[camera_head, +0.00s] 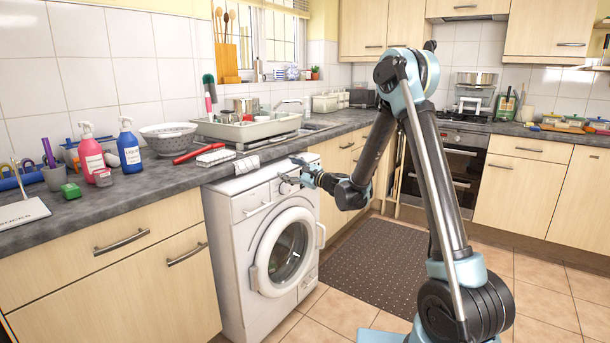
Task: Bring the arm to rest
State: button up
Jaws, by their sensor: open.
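My gripper (291,179) is at the end of my raised, bent arm. It is open and looks empty. It points left, in front of the upper right part of the white washing machine (227,215), near its control panel. I cannot tell whether it touches the panel. My upper arm rises from the lower right and folds down towards the gripper at the middle of the view.
The grey counter (130,200) runs along the left, with a pink bottle (91,155), a blue bottle (130,150), a colander (168,138) and a tray (245,130) by the sink. A brown mat (375,265) lies on the tiled floor. An oven (455,165) stands behind my arm.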

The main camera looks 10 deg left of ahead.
jog(key=s+d+r+n+g+h, duration=0.1)
jog(key=s+d+r+n+h, duration=0.15)
jog(key=s+d+n, duration=0.55)
jog(key=s+d+r+n+g+h, duration=0.1)
jog(key=s+d+r+n+h, duration=0.3)
jog(key=d, duration=0.8)
jog(key=s+d+f+n+g+h, duration=0.1)
jog(key=s+d+f+h, duration=0.2)
jog(key=s+d, duration=0.7)
jog(key=s+d+f+n+g+h, duration=0.1)
jog(key=s+d+f+h, duration=0.3)
jog(key=s+d+f, duration=0.4)
jog(key=s+d+f+n+g+h, duration=0.1)
jog(key=s+d+f+h, duration=0.2)
jog(key=s+d, duration=0.9)
notch_tip(320, 180, down, 3)
jog(key=shift+s+d+r+n+g, duration=0.2)
jog(key=shift+d+n+g, duration=0.1)
jog(key=shift+d, duration=0.85)
jog(key=shift+w, duration=0.1)
jog(key=shift+w+f, duration=0.2)
jog(key=shift+w, duration=0.25)
